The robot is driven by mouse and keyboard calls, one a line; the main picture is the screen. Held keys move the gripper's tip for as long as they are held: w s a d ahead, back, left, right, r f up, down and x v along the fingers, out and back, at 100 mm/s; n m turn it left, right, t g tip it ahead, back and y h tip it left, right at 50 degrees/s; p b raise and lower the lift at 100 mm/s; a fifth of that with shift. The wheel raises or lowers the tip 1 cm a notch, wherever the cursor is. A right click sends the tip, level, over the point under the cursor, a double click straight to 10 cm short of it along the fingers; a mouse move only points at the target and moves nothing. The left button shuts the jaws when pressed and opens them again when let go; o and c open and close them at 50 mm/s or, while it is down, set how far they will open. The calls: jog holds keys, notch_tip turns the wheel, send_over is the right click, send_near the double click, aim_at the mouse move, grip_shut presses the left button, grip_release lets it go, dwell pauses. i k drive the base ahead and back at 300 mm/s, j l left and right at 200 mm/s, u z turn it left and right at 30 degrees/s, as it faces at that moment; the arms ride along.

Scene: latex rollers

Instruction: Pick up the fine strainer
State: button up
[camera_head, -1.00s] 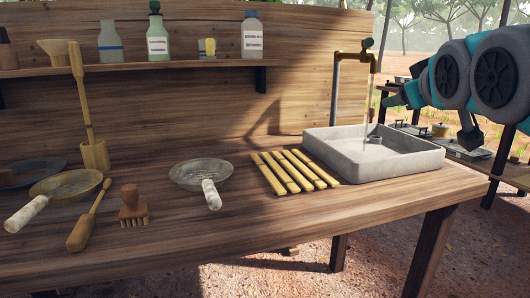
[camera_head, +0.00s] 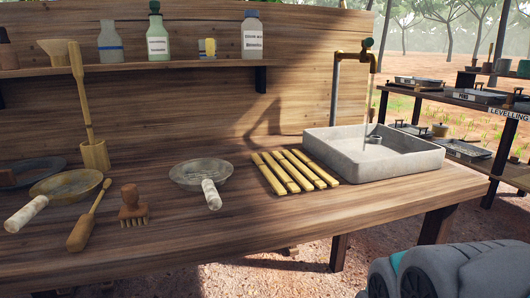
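Two round strainer-like pans with pale wrapped handles lie on the wooden bench. One, with a grey bowl (camera_head: 198,173), lies mid-bench, its handle pointing toward the front and slightly right. The other, with a yellowish rim (camera_head: 68,186), lies at the left, its handle pointing front left. I cannot tell from their meshes which is the fine strainer. Both lie free, with nothing holding them. My gripper is out of view; only grey and teal links of my arm show at the bottom right corner.
A scrub brush (camera_head: 132,207) and a wooden-handled tool (camera_head: 86,221) lie between the two pans. Yellow slats (camera_head: 293,170) and a stone sink (camera_head: 395,165) under a running tap (camera_head: 355,56) are to the right. Bottles stand on the shelf (camera_head: 180,67). The bench front centre is clear.

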aim_at(71, 187)
jog(key=j+u, duration=0.2)
jog(key=u, duration=1.4)
jog(key=k+j, duration=0.25)
jog(key=j, duration=0.3)
jog(key=i+l, duration=0.15)
jog(key=l, duration=0.15)
jog(key=i+l, duration=0.15)
jog(key=l, duration=0.15)
